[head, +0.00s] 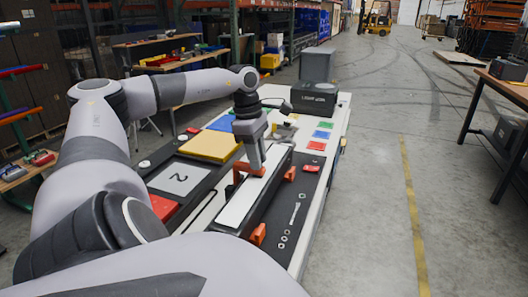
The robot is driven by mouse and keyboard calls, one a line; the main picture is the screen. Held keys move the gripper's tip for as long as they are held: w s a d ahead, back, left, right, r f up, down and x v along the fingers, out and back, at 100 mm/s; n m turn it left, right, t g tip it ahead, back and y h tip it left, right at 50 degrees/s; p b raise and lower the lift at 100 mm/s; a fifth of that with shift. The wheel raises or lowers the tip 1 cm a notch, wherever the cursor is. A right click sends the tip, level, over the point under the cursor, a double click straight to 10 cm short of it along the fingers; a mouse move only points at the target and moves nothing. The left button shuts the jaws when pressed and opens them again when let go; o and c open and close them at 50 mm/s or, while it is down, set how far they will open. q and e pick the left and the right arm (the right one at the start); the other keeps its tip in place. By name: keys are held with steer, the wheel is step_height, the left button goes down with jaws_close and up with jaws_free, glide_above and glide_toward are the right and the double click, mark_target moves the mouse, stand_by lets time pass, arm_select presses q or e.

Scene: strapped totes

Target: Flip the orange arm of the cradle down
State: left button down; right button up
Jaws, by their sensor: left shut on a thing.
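The cradle is a long dark frame with a white bar (240,203) lying along it on the workbench. Its orange arm (238,179) shows at the left side of the bar. My left gripper (257,168) points down over the bar's far half and is shut on the orange arm, partly hiding it. Other orange pieces stand along the right side of the cradle, one near the middle (290,173) and one at the near end (258,235). My right gripper is not in view.
On the bench are a yellow block (210,146), a white plate marked 2 (178,180), a black labelled box (314,98) and several coloured squares. A wrench (295,212) and nuts lie right of the cradle.

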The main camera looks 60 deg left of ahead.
arm_select(q)
steer(key=shift+f, duration=0.1)
stand_by(0.4)
steer(key=c, duration=0.9)
jaws_free()
steer(key=shift+d, duration=0.1)
steer(key=shift+c, duration=0.2)
steer(key=r, duration=0.4)
steer(key=a+r, duration=0.1)
steer(key=r, duration=0.2)
steer(key=shift+s+p, duration=0.3)
steer(key=shift+p, duration=0.1)
steer(key=shift+d, duration=0.1)
